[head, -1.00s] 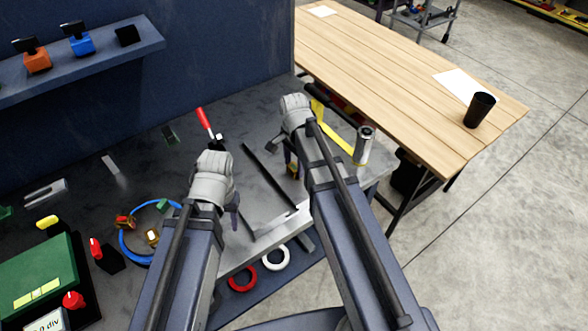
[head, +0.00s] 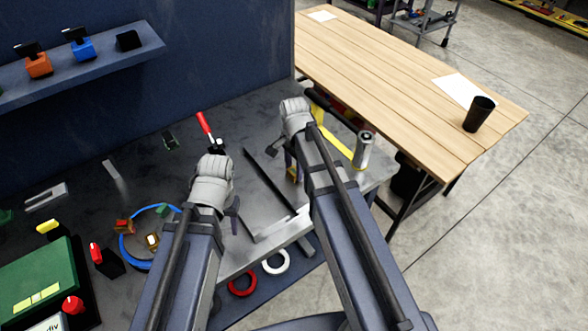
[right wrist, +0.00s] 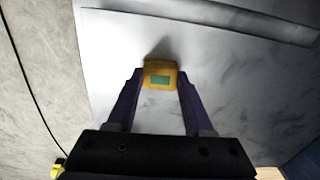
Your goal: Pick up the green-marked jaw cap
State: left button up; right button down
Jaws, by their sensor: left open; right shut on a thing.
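The green-marked jaw cap (right wrist: 160,76) is a yellow-orange block with a green rectangle on its face, held between the two fingers of my right gripper (right wrist: 160,84) in the right wrist view. In the head view the cap (head: 293,174) is a small yellow patch below my right wrist, partly hidden by the arm. It is over the grey bench near its right end; I cannot tell whether it touches the surface. My left gripper (head: 234,216) is open over the middle of the bench, largely hidden by its own wrist.
A blue ring (head: 124,248) with small orange and yellow blocks lies left of my left arm. A red-handled clamp (head: 205,125) stands behind that arm. A metal cylinder (head: 363,150) stands at the bench's right end. Red (head: 243,283) and white (head: 276,262) rings lie near the front.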

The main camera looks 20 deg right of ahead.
aim_at(294, 171)
notch_tip(294, 171, up, 10)
jog(key=p, duration=1)
notch_tip(294, 171, down, 8)
jog(key=b, duration=0.8)
jog(key=shift+r, duration=0.2)
